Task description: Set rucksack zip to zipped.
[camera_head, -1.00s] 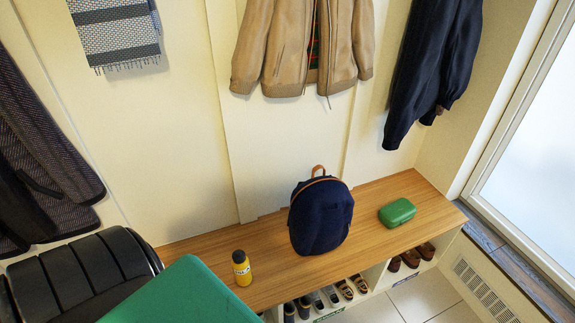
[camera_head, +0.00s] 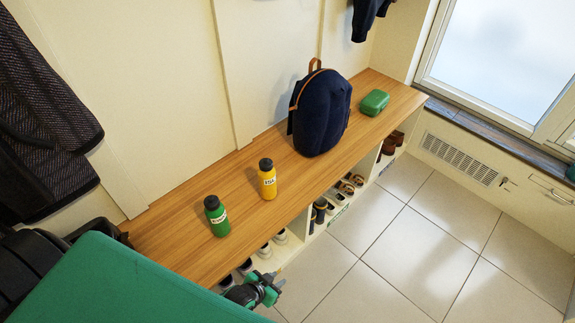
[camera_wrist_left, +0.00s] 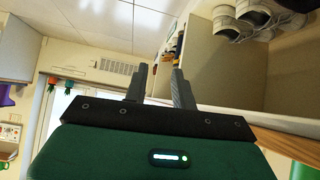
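The rucksack (camera_head: 322,112) is dark navy with a brown top handle and brown trim. It stands upright on the wooden bench in the head view. Its zip cannot be made out, so I cannot tell whether it is zipped. My left gripper (camera_head: 270,289) is low at the bench's front edge, in front of the shoe cubbies, well to the left of the rucksack and apart from it. In the left wrist view its two fingers (camera_wrist_left: 159,88) are spread with nothing between them. My right gripper is not in view.
A green bottle (camera_head: 217,217) and a yellow bottle (camera_head: 267,180) stand on the bench (camera_head: 170,242) left of the rucksack. A green case (camera_head: 374,103) lies to its right. Shoes (camera_wrist_left: 258,17) fill cubbies below. The tiled floor (camera_head: 390,265) in front is clear.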

